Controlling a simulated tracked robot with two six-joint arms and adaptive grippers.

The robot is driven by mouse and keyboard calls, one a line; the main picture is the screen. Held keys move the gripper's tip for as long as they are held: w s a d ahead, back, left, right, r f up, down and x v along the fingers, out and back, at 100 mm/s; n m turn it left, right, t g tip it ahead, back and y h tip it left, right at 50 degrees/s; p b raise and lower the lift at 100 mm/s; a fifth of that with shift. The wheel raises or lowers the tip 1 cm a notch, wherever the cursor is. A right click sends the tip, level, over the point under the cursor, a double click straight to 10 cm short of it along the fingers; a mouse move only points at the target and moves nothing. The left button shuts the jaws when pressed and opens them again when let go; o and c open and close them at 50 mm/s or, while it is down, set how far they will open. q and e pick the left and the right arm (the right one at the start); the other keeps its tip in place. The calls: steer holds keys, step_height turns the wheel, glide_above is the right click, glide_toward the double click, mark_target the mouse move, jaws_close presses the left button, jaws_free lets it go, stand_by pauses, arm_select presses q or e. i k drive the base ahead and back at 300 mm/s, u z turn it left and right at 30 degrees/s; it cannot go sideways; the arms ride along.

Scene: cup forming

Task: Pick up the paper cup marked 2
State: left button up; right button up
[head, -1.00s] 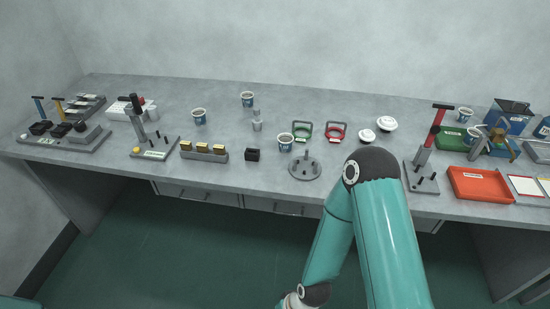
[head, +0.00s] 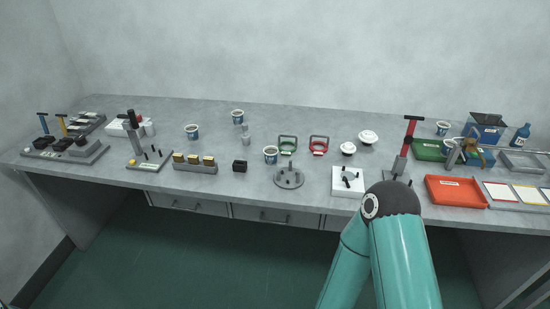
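Several white paper cups with blue bands stand upright on the bench. One is at the left (head: 192,132), one at the back (head: 237,117) and one near the middle (head: 270,155). Another is at the back right (head: 442,129), and one (head: 450,146) beside the brass-coloured tool is partly hidden. Their marks are too small to read, so I cannot tell which is cup 2. Neither of my grippers shows. A teal arm of mine rises at the lower right, its dark joint in front of the bench edge.
A grey round pegged stand (head: 289,178) and a white block (head: 347,181) are near the front edge. Green (head: 287,145) and red (head: 319,145) ring holders stand behind. An orange tray (head: 456,192) and a brass-coloured tool (head: 476,147) are at right. The back middle is fairly clear.

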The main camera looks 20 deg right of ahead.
mark_target(270, 152)
steer(key=i, duration=0.85)
steer(key=u, duration=0.05)
